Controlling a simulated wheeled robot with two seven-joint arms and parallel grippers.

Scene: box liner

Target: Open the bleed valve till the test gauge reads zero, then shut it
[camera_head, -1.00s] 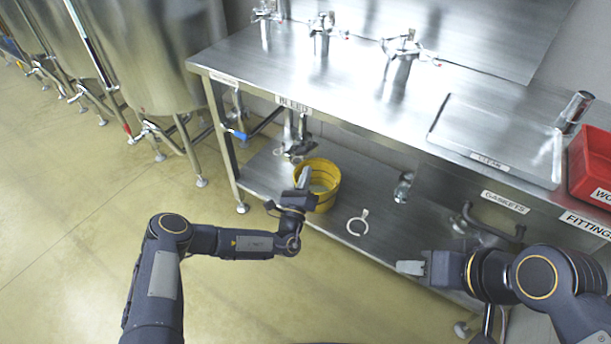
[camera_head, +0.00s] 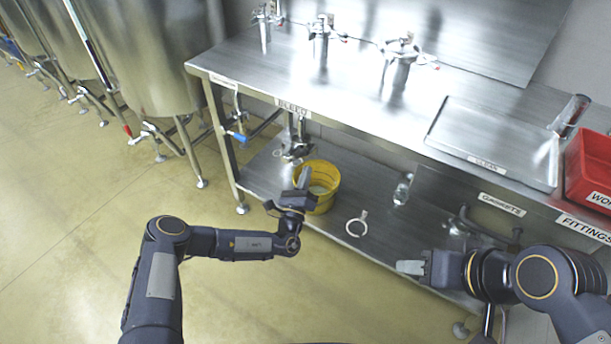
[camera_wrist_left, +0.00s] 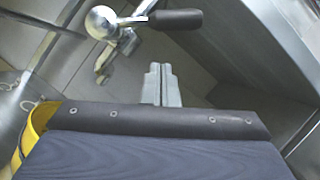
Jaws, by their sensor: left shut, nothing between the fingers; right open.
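The bleed valve (camera_head: 298,143) hangs under the bench front below the BLEED label (camera_head: 292,107). In the left wrist view a round metal knob (camera_wrist_left: 101,22) with a dark-gripped lever (camera_wrist_left: 175,19) shows at the top, apparently this valve. My left gripper (camera_head: 304,178) is below the valve and in front of the yellow bucket (camera_head: 326,183). In the left wrist view its fingers (camera_wrist_left: 162,84) are together and empty, apart from the lever. My right gripper (camera_head: 412,267) is open and empty in front of the lower shelf. I cannot make out a gauge dial or its reading.
A blue-handled valve (camera_head: 238,136) is left of the bleed valve. A pale ring clamp (camera_head: 357,224) lies on the lower shelf. The bench top (camera_head: 345,95) carries several metal fittings, a tray (camera_head: 495,140) and a red bin (camera_head: 590,165). Floor at left is open.

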